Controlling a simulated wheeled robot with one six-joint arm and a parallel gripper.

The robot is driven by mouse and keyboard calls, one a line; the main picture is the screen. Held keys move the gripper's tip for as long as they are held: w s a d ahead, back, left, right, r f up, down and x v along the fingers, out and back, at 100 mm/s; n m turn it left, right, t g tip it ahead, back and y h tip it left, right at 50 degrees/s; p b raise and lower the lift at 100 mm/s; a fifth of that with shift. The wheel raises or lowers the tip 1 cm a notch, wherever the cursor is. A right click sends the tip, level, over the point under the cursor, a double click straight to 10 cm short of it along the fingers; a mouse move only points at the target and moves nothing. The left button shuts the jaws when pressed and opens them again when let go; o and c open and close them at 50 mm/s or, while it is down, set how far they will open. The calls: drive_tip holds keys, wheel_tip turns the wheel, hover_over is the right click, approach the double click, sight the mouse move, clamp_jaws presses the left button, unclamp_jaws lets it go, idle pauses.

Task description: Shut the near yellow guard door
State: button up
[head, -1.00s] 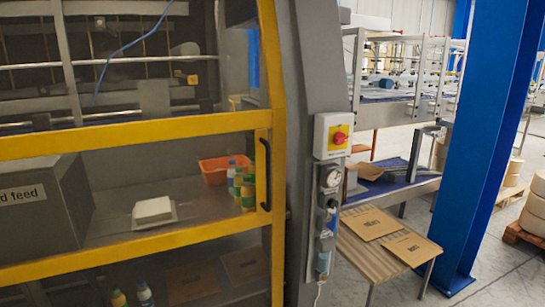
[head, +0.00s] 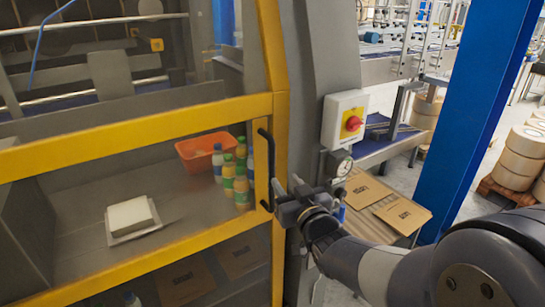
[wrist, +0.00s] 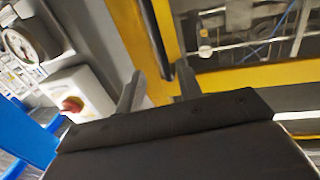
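The yellow guard door (head: 150,127) has a yellow frame with clear panels and fills the left of the head view. Its right edge stands in front of the grey machine post (head: 312,80); I cannot tell how wide any gap is. A black upright bar handle (head: 264,165) is on its right stile, and shows in the wrist view (wrist: 154,38). My gripper (head: 279,203) is at the handle's lower part, coming from the right. In the wrist view its two fingers (wrist: 157,90) are apart, with the handle's line between them. Contact is not clear.
A switch box with a red knob (head: 344,120) and a gauge (head: 338,163) sit on the post, close to my arm. A blue column (head: 480,120) stands right. Behind the door are an orange bin (head: 203,152), bottles (head: 236,180) and a white block (head: 131,217).

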sight(273, 165)
drive_tip(key=p+x, duration=0.3)
drive_tip(key=x, duration=0.7)
drive_tip(key=shift+w, duration=0.1)
clamp_jaws()
idle(0.4)
